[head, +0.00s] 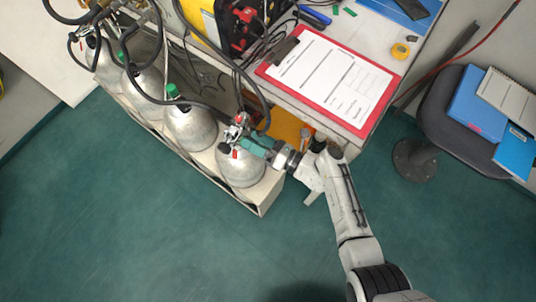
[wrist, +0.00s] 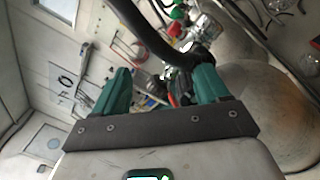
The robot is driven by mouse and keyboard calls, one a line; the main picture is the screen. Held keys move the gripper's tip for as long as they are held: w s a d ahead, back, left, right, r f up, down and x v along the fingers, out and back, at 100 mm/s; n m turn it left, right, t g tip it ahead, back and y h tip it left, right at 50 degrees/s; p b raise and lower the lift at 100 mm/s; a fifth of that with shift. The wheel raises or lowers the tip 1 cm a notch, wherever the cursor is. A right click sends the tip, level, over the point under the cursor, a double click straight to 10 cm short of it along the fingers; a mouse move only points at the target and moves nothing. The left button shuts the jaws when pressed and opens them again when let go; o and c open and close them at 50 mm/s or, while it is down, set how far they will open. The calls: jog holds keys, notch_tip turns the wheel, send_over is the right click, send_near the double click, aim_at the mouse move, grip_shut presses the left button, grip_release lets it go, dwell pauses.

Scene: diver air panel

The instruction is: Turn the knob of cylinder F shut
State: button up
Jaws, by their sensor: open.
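A row of grey cylinders stands in a pale rack. No letter F is readable, so I cannot tell by label which is cylinder F. My gripper (head: 250,144) is at the valve (head: 237,131) of the rightmost cylinder (head: 241,168), its teal fingers beside the valve top. In the wrist view my gripper (wrist: 162,80) is open, with a gap between the fingers. That view shows a grey cylinder (wrist: 265,100) at right and a metal valve (wrist: 207,28) with red parts beyond the right finger. The knob's contact with the fingers is hidden.
A black hose (wrist: 152,30) runs close past the right finger. The rack (head: 262,200) has a raised edge. A bench with a red clipboard (head: 385,112) lies at upper right, a stool (head: 435,115) beyond. The green floor (head: 110,220) is clear.

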jog(key=s+d+r+p, duration=0.3)
jog(key=s+r, duration=0.5)
jog(key=s, duration=0.5)
jog(key=shift+d, duration=0.15)
jog(key=w+d+f+m+g+b, duration=0.1)
jog(key=w+d+f+m+b, duration=0.25)
jog(key=f+m+b, duration=0.65)
jog(key=w+d+f+m+b, duration=0.25)
jog(key=w+m+b, duration=0.25)
jog(key=m+b, duration=1.1)
jog(key=x, duration=1.1)
jog(key=shift+a+f, duration=0.1)
jog(key=shift+f, duration=0.2)
